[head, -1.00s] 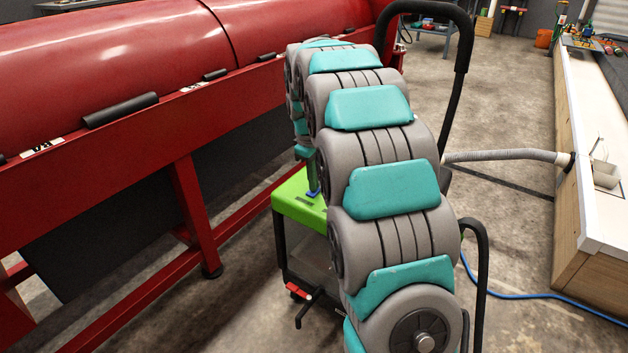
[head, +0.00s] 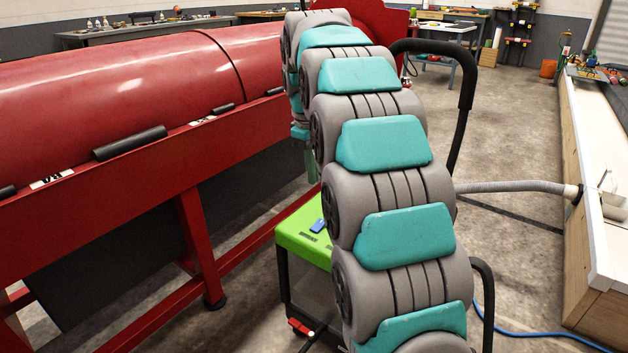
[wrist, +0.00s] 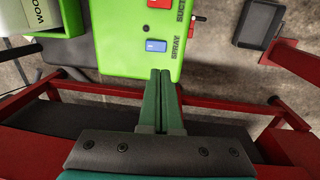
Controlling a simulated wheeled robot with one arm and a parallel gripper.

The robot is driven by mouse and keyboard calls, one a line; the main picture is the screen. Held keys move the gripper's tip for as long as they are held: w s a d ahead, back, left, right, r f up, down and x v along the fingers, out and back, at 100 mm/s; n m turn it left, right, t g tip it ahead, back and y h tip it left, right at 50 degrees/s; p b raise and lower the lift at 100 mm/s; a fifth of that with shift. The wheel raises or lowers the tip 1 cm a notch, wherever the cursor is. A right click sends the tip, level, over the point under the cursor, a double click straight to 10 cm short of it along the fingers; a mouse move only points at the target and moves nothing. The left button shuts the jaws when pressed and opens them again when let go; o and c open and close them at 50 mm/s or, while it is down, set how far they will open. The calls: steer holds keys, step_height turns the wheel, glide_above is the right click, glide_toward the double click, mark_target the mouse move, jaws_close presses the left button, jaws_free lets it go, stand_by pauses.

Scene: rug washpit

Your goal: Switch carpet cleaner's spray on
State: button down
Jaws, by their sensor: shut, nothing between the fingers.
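The carpet cleaner has a bright green top (head: 296,238), between the red machine and my arm in the head view. Its blue spray switch (head: 318,226) shows there, and in the wrist view the blue switch (wrist: 156,45) sits beside the word SPRAY. I cannot tell which way it is set. My gripper (wrist: 160,73) is shut and empty, its green fingertips pressed together just below the switch in the wrist picture. In the head view my gripper (head: 311,168) hangs above the green top, apart from it, partly hidden by my arm.
A red switch (wrist: 159,3) lies beside the spray switch, by the partly cut-off suction label. A large red machine (head: 120,100) fills the left. The cleaner's black handle (head: 465,90) and grey hose (head: 515,187) are right of my arm. Open concrete floor lies beyond.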

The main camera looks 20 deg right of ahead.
mark_target(322, 221)
stand_by(0.3)
steer(key=shift+w+d+r+h+b, duration=0.1)
steer(key=shift+w+d+h+b, duration=0.4)
steer(key=shift+b, duration=0.55)
steer(key=shift+s+d, duration=0.1)
steer(key=f, duration=0.4)
steer(key=d+f, duration=0.1)
steer(key=f, duration=0.4)
steer(key=w+f, duration=0.1)
steer(key=f, duration=0.4)
steer(key=shift+d+b, duration=0.3)
steer(key=shift+b, duration=0.1)
